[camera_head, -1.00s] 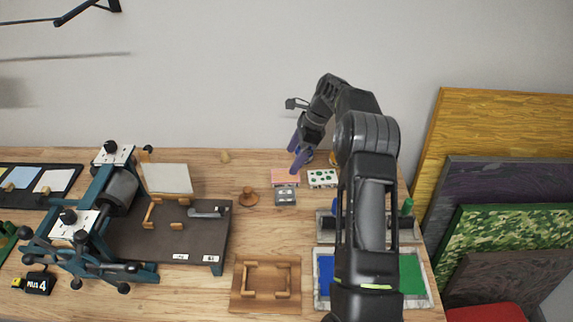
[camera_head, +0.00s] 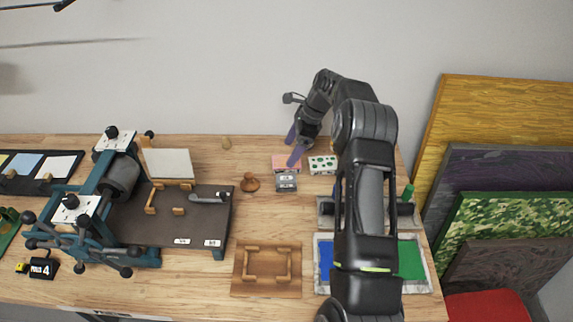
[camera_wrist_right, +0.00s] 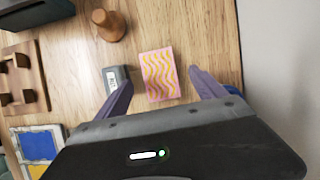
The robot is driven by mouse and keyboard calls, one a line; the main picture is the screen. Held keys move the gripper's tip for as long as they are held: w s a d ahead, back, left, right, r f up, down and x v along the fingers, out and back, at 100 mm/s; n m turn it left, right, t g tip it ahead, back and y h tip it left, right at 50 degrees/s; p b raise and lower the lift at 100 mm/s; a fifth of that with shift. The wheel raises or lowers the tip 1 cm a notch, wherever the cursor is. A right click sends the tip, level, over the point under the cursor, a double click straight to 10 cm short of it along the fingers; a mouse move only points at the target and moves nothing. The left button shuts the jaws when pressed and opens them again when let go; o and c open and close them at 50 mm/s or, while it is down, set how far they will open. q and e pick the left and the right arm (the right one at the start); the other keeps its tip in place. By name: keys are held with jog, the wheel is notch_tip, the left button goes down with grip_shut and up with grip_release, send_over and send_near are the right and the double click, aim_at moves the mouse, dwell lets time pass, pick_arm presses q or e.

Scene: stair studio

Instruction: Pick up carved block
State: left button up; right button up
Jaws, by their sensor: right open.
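A pink block with wavy yellow lines carved on its face (camera_head: 283,162) lies on the wooden bench. In the right wrist view the same pink block (camera_wrist_right: 160,75) lies between the open fingers, with a gap on each side. My right gripper (camera_head: 292,148) is open and empty at the block's back edge in the head view; in the wrist view its purple fingers (camera_wrist_right: 160,82) point toward the block. I cannot tell its height above the bench. A white block with green spots (camera_head: 322,164) lies just right of the pink one.
A small grey box (camera_head: 286,182) stands right in front of the pink block. A brown wooden knob (camera_head: 250,183) is to its left. A wooden frame jig (camera_head: 237,285), an ink tray (camera_head: 325,263) and a roller press (camera_head: 121,175) stand on the bench. The wall is behind.

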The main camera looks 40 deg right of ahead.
aim_at(285, 162)
jog(key=b+x, duration=0.2)
jog(key=x, duration=0.2)
jog(key=shift+a+f, duration=0.1)
jog(key=shift+f, duration=0.3)
jog(key=shift+f, duration=0.15)
dwell(0.4)
jog(key=shift+c, duration=0.3)
jog(key=c, duration=1.5)
jog(key=shift+o, duration=0.2)
notch_tip(285, 162, up, 6)
jog(key=p, duration=0.2)
jog(key=shift+f+p, duration=0.1)
jog(key=shift+p, duration=0.3)
jog(key=shift+r, duration=2.3)
